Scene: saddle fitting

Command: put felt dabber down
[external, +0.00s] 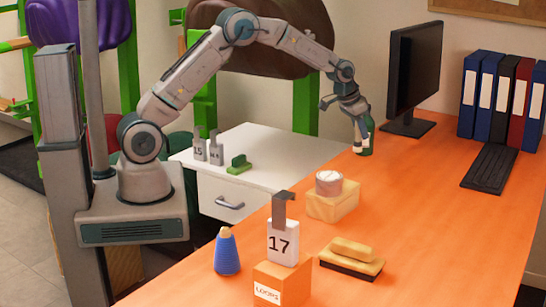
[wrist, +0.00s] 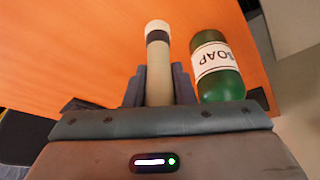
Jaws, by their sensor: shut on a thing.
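The felt dabber (wrist: 159,62) is a pale cylinder with a dark band near its light tip. In the wrist view it stands between the fingers of my gripper (wrist: 160,88), which is shut on it. A green soap bottle (wrist: 218,70) with a white label is close beside it on the right.
A monitor (external: 414,75), keyboard (external: 490,168) and binders (external: 505,100) stand at the back right. Nearer are a tin (external: 329,183) on a yellow block, a brush (external: 352,258), a blue cone (external: 227,252) and a LOOPS block (external: 282,282) with tag 17. The table's right-hand middle is clear.

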